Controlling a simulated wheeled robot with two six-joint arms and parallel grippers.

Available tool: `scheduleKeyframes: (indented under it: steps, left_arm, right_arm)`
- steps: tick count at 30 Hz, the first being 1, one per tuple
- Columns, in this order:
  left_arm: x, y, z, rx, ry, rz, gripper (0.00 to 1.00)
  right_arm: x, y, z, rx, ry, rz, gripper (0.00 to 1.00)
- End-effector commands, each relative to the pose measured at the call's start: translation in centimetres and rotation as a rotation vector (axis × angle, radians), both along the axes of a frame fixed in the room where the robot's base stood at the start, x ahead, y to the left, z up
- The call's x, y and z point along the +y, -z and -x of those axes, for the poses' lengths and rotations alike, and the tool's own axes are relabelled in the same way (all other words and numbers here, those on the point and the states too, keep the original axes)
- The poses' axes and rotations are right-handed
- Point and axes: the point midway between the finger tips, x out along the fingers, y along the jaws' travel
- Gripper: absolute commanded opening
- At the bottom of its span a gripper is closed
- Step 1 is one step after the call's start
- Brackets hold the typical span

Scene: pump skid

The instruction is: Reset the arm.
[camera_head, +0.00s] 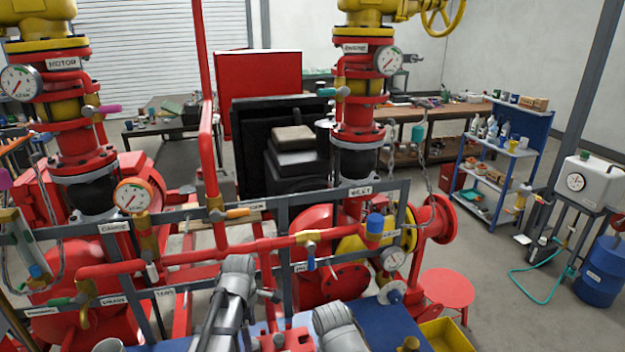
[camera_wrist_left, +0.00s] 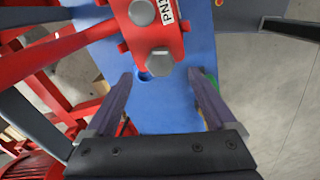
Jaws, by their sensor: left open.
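My left gripper (camera_wrist_left: 160,80) is open in the left wrist view, with its two dark fingers spread wide apart. Nothing is held between them. A blue surface (camera_wrist_left: 172,108) shows between and beyond the fingers. A red bracket (camera_wrist_left: 151,22) with two large bolt heads and a partly cut-off white label lies just past the fingertips, toward the top of the picture. I cannot tell whether the fingers touch anything. In the head view, grey arm links of mine (camera_head: 233,290) rise at the bottom centre, in front of the piping. My right gripper is not seen.
Red pump piping (camera_head: 190,258) and a grey labelled frame (camera_head: 130,245) stand close in front. A blue bench top (camera_head: 375,325) and a yellow bin (camera_head: 447,336) are at the bottom. A red stool (camera_head: 447,287) stands to the right. The floor beyond (camera_head: 500,295) is mostly clear.

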Motion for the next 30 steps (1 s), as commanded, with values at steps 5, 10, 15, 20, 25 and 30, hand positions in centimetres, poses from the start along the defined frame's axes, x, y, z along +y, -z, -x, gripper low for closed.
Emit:
scheduleKeyframes:
  steps: [5,10,15,20,25,30]
  left_arm:
    - [0.0,-2.2,0.0,0.000,0.000,0.000,0.89]
    - [0.0,-0.6,0.0,0.000,0.000,0.000,0.89]
    - [0.0,1.2,0.0,0.000,0.000,0.000,0.89]
    - [0.0,3.2,0.0,0.000,0.000,0.000,0.89]
    - [0.0,5.4,0.0,0.000,0.001,0.000,0.89]
    - [0.0,5.6,0.0,0.000,0.086,0.000,0.89]
  right_arm:
    - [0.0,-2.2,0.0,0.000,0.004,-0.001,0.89]
    - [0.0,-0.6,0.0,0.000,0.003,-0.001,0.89]
    - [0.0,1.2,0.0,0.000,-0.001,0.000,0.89]
    - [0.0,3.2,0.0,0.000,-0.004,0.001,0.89]
    - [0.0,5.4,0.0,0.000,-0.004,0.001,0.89]
    - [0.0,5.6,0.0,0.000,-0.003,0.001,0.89]
